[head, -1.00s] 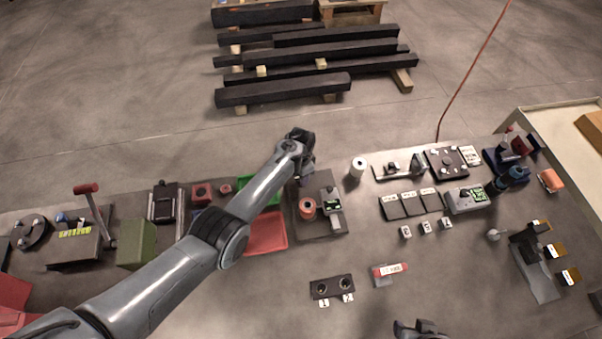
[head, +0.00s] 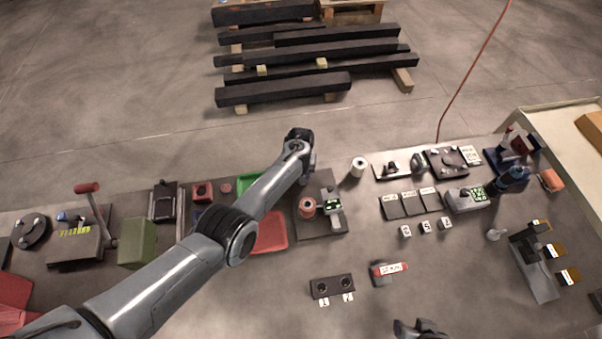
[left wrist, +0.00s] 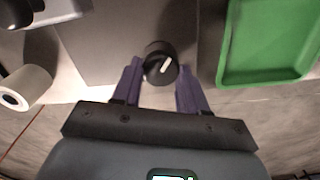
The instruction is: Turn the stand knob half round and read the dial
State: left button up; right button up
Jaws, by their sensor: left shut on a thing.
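The stand (head: 322,229) is a dark plate near the middle of the bench's far side. It carries a copper-coloured round part (head: 307,207) and a small meter with a green-lit dial (head: 333,204); its reading is too small to make out. In the left wrist view, the black knob (left wrist: 160,62) has a white pointer line slanting to the upper right. My left gripper (left wrist: 160,76) has its purple fingers on both sides of the knob, shut on it. The head view hides the knob behind my left wrist. My right gripper (head: 418,328) is partly visible at the bottom edge.
A green tray (left wrist: 268,76) and red tray (head: 272,236) lie left of the stand. A white roll (head: 358,167) stands to its right. A two-hole block (head: 332,287) and red-topped block (head: 388,269) sit nearer. Bare bench surrounds these blocks.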

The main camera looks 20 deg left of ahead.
pick_arm(q)
jog(key=n, duration=0.5)
jog(key=shift+n+b, duration=0.35)
jog(key=shift+n, duration=0.05)
jog(key=shift+r, duration=0.1)
jog(key=o, duration=1.1)
jog(key=shift+c, duration=0.2)
jog(key=shift+r+p, duration=0.3)
jog(key=shift+r, duration=0.1)
notch_tip(320, 180, up, 10)
jog(key=p, duration=0.3)
